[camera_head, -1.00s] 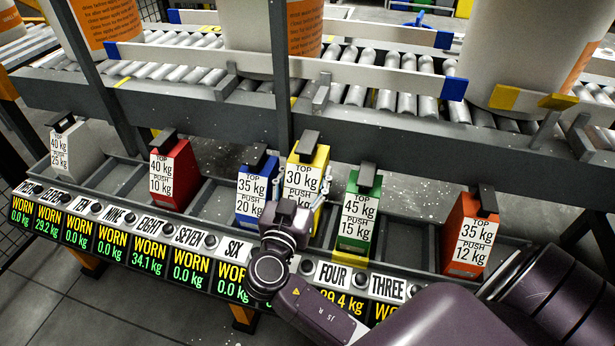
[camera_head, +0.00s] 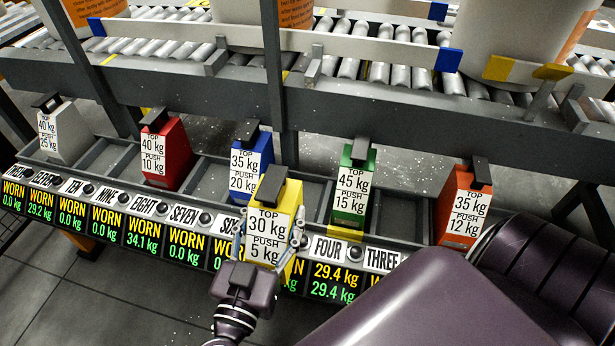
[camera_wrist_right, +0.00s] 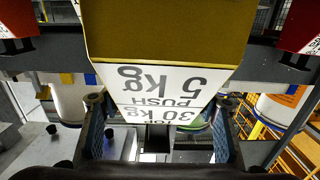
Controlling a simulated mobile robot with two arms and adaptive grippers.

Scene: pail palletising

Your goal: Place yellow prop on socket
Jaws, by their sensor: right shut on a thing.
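The yellow prop (camera_head: 275,221), labelled TOP 30 kg, PUSH 5 kg, is upright in my right gripper (camera_head: 267,250). The fingers grip its two sides low down. It appears in front of the rack's number labels, between SIX and FOUR, and hides the label there. In the right wrist view the prop (camera_wrist_right: 170,35) fills the upper middle between the fingers (camera_wrist_right: 161,103). The socket rack (camera_head: 404,228) runs across behind it. An empty-looking bay (camera_head: 313,192) shows between the blue prop (camera_head: 250,165) and the green prop (camera_head: 352,190). My left gripper is out of view.
A red prop (camera_head: 168,150), a grey-white prop (camera_head: 65,133) and an orange prop (camera_head: 463,207) stand in the rack. Weight displays (camera_head: 333,283) line its front. A roller conveyor (camera_head: 374,68) carrying pails (camera_head: 518,40) lies behind, with a dark post (camera_head: 273,80) before it.

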